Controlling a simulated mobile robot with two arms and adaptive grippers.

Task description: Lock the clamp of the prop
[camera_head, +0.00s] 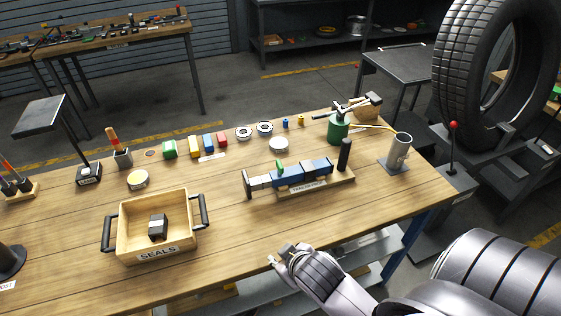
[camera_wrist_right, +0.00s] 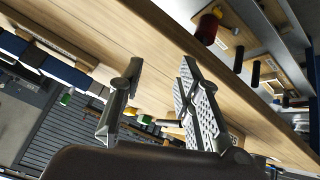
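The prop (camera_head: 288,179), a bar of blue and pale grey sections with a dark end plate, lies along a wooden stand (camera_head: 318,188) on the workbench. Its clamp looks to be the small green lever (camera_head: 279,166), which stands up from the bar near its middle. I cannot tell whether it is locked. My right gripper (camera_head: 283,255) is over the bench's front edge, in front of the prop and apart from it. In the right wrist view my right gripper (camera_wrist_right: 155,102) has its fingers spread with nothing between them. My left gripper is not in view.
A wooden SEALS tray (camera_head: 187,243) holding a dark block stands left of the prop. A black upright cylinder (camera_head: 344,154) stands at the stand's right end. A grey metal cup (camera_head: 399,150) is farther right. Small coloured blocks line the back. The bench front before the prop is clear.

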